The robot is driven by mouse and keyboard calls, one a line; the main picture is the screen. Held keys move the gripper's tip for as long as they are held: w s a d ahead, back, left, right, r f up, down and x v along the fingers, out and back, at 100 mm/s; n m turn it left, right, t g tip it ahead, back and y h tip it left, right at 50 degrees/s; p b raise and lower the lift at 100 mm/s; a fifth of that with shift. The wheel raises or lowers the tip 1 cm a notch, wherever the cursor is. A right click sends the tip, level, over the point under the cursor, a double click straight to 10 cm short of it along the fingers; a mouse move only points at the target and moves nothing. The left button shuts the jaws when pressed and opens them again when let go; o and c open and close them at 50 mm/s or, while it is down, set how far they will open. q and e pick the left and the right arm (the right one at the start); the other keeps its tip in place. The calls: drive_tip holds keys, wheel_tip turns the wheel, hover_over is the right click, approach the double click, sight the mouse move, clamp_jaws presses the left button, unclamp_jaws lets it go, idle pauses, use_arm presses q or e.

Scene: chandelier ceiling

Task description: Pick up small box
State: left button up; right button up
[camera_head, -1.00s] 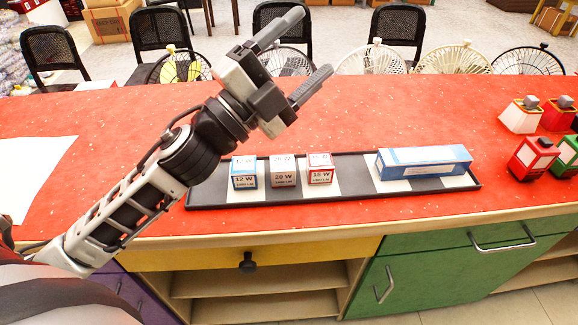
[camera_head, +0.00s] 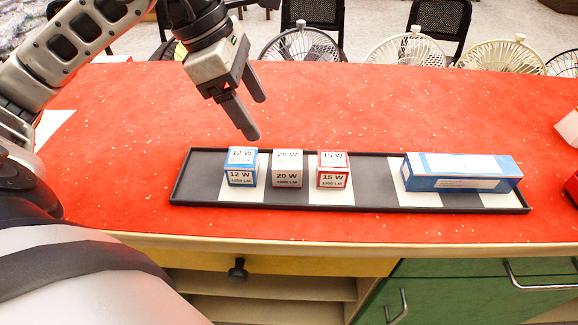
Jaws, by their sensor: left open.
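Three small boxes stand in a row on a long dark tray (camera_head: 375,172). They are a blue-and-white 12 W box (camera_head: 241,167), a grey 20 W box (camera_head: 288,168) and a red-and-white 15 W box (camera_head: 333,170). My left gripper (camera_head: 254,119) points downward above and behind the 12 W box, apart from it. Its two fingers are spread and nothing is between them. My right gripper is not in view.
A long blue-and-white box (camera_head: 461,173) lies on the tray's right part. The red countertop (camera_head: 360,105) is clear behind the tray. Red-and-white items stand at the right edge. Chairs and fans are behind the counter.

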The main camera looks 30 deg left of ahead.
sight(286, 158)
use_arm(q)
drive_tip(key=x, duration=0.6)
drive_tip(key=shift+w+d+f, duration=0.1)
drive_tip(key=shift+d+f, duration=0.15)
drive_tip(key=shift+f, duration=0.1)
drive_tip(key=shift+d+x, duration=0.15)
drive_tip(key=shift+x, duration=1.2)
drive_tip(key=shift+d+x, duration=0.15)
drive_tip(key=shift+x, duration=1.2)
drive_tip(key=shift+r, duration=0.15)
drive_tip(key=c, duration=1.1)
